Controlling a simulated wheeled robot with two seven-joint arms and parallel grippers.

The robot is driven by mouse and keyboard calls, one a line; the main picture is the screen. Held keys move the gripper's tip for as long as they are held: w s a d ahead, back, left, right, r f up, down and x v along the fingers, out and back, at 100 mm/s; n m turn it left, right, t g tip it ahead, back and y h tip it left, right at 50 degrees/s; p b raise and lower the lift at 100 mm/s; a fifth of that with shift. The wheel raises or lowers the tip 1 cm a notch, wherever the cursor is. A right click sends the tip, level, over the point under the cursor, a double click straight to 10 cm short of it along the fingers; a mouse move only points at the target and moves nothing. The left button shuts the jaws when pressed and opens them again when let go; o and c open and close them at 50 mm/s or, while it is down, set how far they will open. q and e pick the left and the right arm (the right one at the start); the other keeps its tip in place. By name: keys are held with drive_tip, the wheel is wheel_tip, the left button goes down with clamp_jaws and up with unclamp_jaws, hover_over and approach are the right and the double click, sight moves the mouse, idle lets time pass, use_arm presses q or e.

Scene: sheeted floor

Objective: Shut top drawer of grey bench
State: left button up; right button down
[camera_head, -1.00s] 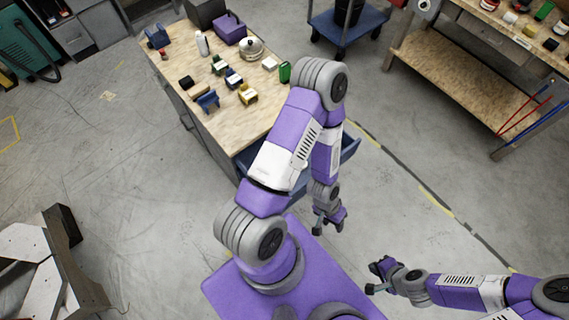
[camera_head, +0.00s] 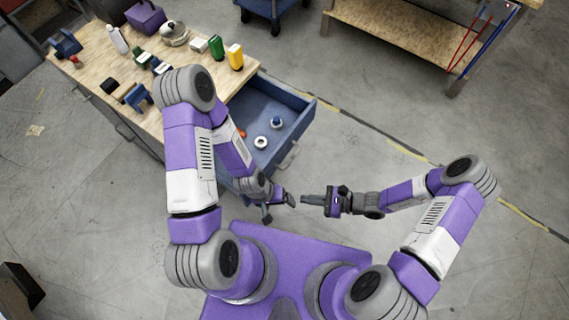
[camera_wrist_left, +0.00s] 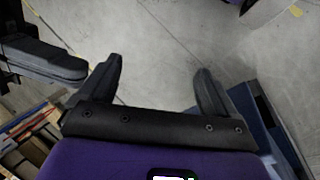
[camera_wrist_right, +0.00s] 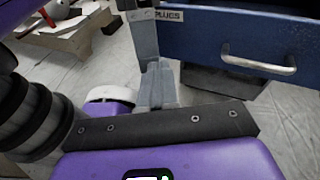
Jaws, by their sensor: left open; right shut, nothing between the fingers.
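The grey bench (camera_head: 118,107) has a wooden top. Its top drawer (camera_head: 296,101), blue, is pulled out at the right end, with a few small items inside. In the right wrist view the drawer front (camera_wrist_right: 220,30) carries a silver handle (camera_wrist_right: 258,65) and a "PLUGS" label. My left gripper (camera_head: 290,200) is near the drawer's front corner; in the left wrist view its fingers (camera_wrist_left: 158,68) are apart and empty. My right gripper (camera_head: 306,200) points left towards it, just in front of the drawer.
Bottles, clamps and a purple box (camera_head: 145,17) stand on the bench top. A blue cart (camera_head: 268,8) and a wooden-shelved workbench (camera_head: 395,35) stand at the back. Floor to the right of the drawer is clear. My purple base lies close in front.

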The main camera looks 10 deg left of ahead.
drive_tip(key=w+d+f+m+t+y+b, duration=0.1)
drive_tip(key=w+f+m+t+y+b, duration=0.1)
drive_tip(key=w+m+t, duration=0.6)
drive_tip(key=n+b, duration=0.2)
drive_tip(key=b, duration=0.1)
approach(278, 152)
drive_tip(key=shift+g, duration=0.4)
drive_tip(key=x, duration=0.6)
drive_tip(key=shift+d+r, duration=0.1)
drive_tip(key=shift+r, duration=0.15)
use_arm(q)
wheel_tip(278, 152, down, 7)
drive_tip(key=shift+r, duration=0.2)
use_arm(e)
drive_tip(key=shift+w+a+r, duration=0.1)
drive_tip(key=shift+w+a, duration=0.15)
drive_tip(key=shift+a, duration=0.2)
